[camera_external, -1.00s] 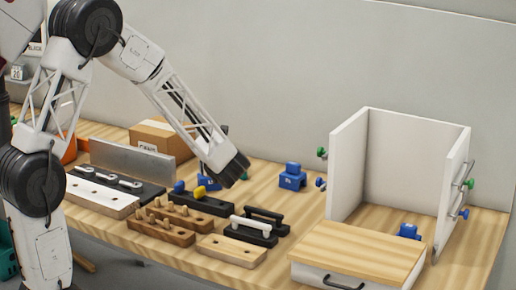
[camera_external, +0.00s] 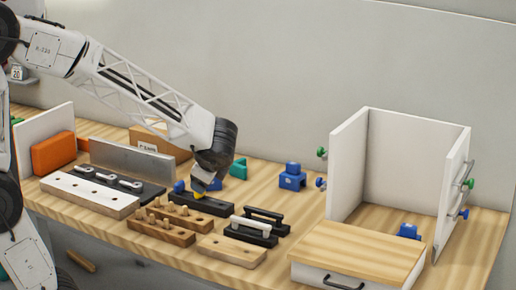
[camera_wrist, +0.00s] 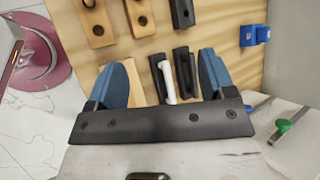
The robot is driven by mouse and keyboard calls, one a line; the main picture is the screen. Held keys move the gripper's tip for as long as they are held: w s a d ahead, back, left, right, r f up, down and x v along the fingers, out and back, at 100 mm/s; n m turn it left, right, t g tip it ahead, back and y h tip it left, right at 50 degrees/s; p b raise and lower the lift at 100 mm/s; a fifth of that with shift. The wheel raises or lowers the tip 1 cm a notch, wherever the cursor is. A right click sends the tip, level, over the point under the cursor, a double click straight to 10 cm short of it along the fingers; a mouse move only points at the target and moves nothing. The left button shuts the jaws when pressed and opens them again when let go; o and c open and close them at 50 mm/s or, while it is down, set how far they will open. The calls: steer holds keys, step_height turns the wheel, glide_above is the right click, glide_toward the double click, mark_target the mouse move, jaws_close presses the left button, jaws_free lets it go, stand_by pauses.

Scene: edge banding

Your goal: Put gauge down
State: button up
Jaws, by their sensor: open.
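I cannot tell for sure which object is the gauge. A blue block with a raised top (camera_external: 292,177) stands on the bench right of my gripper. Another small blue piece (camera_external: 408,231) is by the cabinet's drawer. In the wrist view, blue blocks (camera_wrist: 248,36) show at upper right, away from my fingers. My gripper (camera_external: 205,184) points down over the black holder (camera_external: 203,204) with blue and yellow knobs. In the wrist view my gripper (camera_wrist: 160,60) has its blue fingers wide apart, with nothing held between them; a white handle (camera_wrist: 166,78) shows beyond on its black rack.
Wooden peg racks (camera_external: 162,232) and a light wood block (camera_external: 231,250) lie in front. A grey metal plate (camera_external: 130,157), cardboard box (camera_external: 150,138) and orange box (camera_external: 55,153) are at left. A white cabinet (camera_external: 347,165) stands at right. Bench around the blue block is clear.

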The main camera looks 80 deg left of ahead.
steer(key=s+d+r+n+t+h, duration=0.1)
steer(key=s+d+n+h, duration=0.3)
steer(key=d, duration=0.9)
steer(key=s+d+r+n+t+h, duration=0.2)
steer(key=s+d+n+h, duration=0.1)
steer(key=s+d, duration=0.6)
steer(key=d+h, duration=0.1)
steer(key=d, duration=0.3)
steer(key=shift+s+d+n+h, duration=0.2)
steer(key=shift+s+n+h, duration=0.15)
steer(key=shift+n+h, duration=0.05)
steer(key=shift+o, duration=1)
